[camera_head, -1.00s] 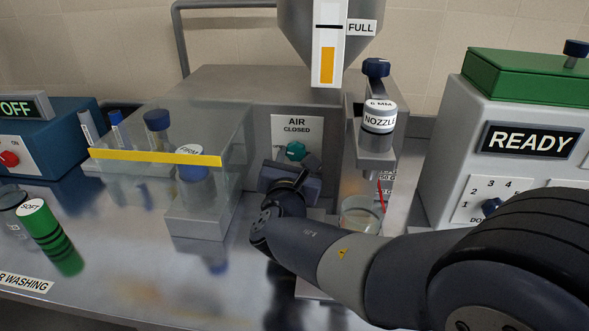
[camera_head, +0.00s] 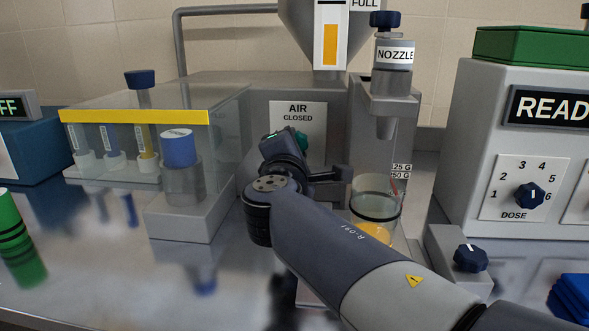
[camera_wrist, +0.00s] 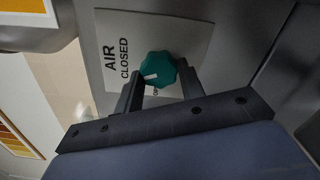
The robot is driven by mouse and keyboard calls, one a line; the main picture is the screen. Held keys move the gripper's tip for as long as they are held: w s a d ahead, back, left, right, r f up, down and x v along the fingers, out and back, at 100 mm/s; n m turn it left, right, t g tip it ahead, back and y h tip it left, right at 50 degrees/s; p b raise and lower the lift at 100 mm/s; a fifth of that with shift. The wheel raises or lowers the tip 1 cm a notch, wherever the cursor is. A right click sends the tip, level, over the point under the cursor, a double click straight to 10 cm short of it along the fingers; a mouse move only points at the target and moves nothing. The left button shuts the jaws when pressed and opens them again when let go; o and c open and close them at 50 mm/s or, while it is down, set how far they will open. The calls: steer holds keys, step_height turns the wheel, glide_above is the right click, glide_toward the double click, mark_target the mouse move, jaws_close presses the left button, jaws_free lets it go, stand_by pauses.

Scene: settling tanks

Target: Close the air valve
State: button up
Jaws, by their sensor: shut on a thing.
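The air valve is a teal ribbed knob (camera_wrist: 158,70) on a white plate (camera_wrist: 180,35) marked AIR and CLOSED. Its white mark points left in the wrist view, roughly toward the word CLOSED and slightly down. A second word below the knob is mostly hidden. My gripper (camera_wrist: 160,80) is shut on the knob, one finger on each side. In the head view my gripper (camera_head: 291,150) is up against the plate (camera_head: 298,115), and only a bit of the knob (camera_head: 303,141) shows beside it.
A clear box with a yellow edge (camera_head: 135,117) stands left of my gripper, with a blue-capped jar (camera_head: 180,150) near it. A glass beaker (camera_head: 376,205) under the nozzle (camera_head: 395,55) stands close to my wrist on the right. A grey machine (camera_head: 535,140) stands further right.

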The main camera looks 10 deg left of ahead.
steer(key=m+b, duration=0.4)
steer(key=shift+m+b, duration=0.3)
steer(key=shift+b, duration=0.05)
stand_by(0.4)
steer(key=o, duration=1)
steer(key=shift+r, duration=0.1)
